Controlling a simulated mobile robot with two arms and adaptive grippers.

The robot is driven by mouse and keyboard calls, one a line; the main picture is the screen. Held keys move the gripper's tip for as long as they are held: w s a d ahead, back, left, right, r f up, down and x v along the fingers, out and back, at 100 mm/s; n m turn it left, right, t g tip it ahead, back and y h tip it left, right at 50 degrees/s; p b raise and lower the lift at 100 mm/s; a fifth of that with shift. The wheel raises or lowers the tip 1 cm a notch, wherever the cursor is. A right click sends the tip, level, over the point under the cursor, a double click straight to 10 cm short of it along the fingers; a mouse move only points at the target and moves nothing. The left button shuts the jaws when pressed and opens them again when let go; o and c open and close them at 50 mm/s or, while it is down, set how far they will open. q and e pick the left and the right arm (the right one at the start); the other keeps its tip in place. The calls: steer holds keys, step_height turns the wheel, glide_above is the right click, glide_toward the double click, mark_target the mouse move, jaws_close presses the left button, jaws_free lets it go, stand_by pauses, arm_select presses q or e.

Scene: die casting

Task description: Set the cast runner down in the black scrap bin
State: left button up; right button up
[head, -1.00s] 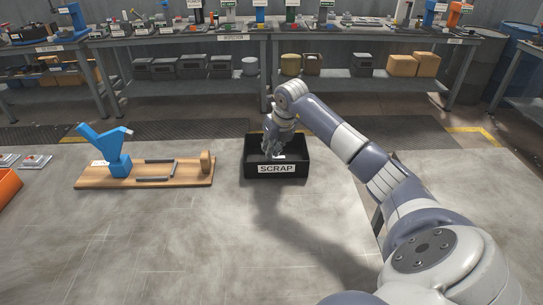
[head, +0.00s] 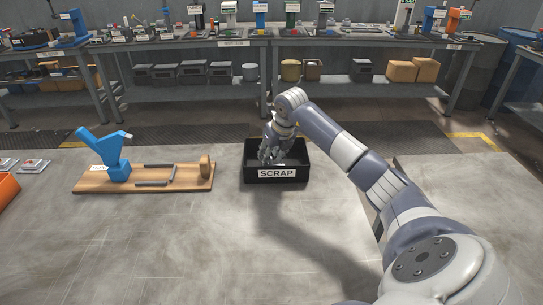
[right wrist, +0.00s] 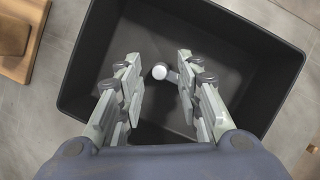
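The black scrap bin (head: 276,173), with a white SCRAP label on its front, stands on the grey table. My right gripper (head: 270,158) reaches down into it from above. In the right wrist view its two fingers (right wrist: 158,75) are spread apart with a gap between them. The cast runner (right wrist: 160,72) shows there as a pale round end with a short grey arm, between and below the fingertips. It seems to lie on the bin floor, partly hidden by the right finger. My left gripper is not in view.
Left of the bin is a wooden board (head: 100,182) with a blue fixture (head: 113,155) and dark bars. An orange bin (head: 7,188) is at the far left edge. The table front is clear. Shelved benches (head: 190,42) stand behind.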

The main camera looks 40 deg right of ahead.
steer(key=p+v, duration=0.6)
steer(key=v, duration=0.6)
steer(key=shift+p, duration=0.4)
steer(key=shift+a, duration=0.1)
